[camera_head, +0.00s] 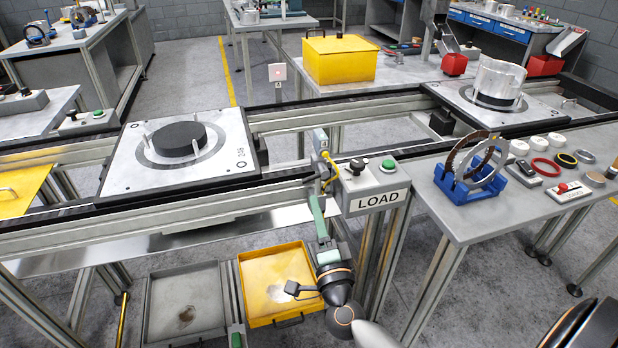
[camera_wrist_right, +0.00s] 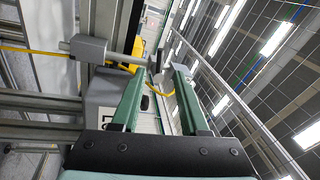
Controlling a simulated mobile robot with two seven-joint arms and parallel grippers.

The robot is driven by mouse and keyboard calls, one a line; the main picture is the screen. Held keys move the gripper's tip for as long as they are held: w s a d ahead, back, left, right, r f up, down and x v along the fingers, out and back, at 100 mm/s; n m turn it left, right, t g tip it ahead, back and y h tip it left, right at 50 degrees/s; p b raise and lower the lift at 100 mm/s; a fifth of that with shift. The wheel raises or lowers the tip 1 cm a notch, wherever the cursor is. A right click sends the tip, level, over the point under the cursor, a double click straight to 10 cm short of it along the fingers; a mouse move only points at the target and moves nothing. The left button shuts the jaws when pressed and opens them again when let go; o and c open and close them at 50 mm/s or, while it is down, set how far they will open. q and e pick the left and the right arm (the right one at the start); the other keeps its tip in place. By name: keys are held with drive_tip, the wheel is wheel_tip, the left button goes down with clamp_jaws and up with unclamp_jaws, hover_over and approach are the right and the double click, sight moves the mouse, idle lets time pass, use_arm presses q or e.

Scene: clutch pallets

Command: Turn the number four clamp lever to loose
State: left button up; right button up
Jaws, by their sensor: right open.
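I cannot make out a number four mark on any lever. A small grey bracket (camera_head: 320,138) stands at the conveyor's front edge, left of the LOAD box, with a yellow cable beside it. In the right wrist view a grey block (camera_wrist_right: 88,48) carries a short rod (camera_wrist_right: 122,57) that reaches toward the space between my fingertips; whether this is the clamp lever I cannot tell. My right gripper (camera_head: 325,180) is just below the bracket. In the right wrist view its green fingers (camera_wrist_right: 160,75) are apart, with a dark piece beyond them. My left gripper is not in view.
The LOAD box (camera_head: 376,188) with black and green buttons is close right of my right gripper. A pallet with a black disc (camera_head: 180,138) sits on the conveyor at left. A yellow tray (camera_head: 272,262) and grey tray (camera_head: 185,300) lie below. A blue stand (camera_head: 470,186) is on the right table.

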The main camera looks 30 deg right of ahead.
sight(308, 179)
drive_tip(key=x, duration=0.9)
drive_tip(key=shift+w+d, duration=0.1)
drive_tip(key=shift+w, duration=0.15)
clamp_jaws()
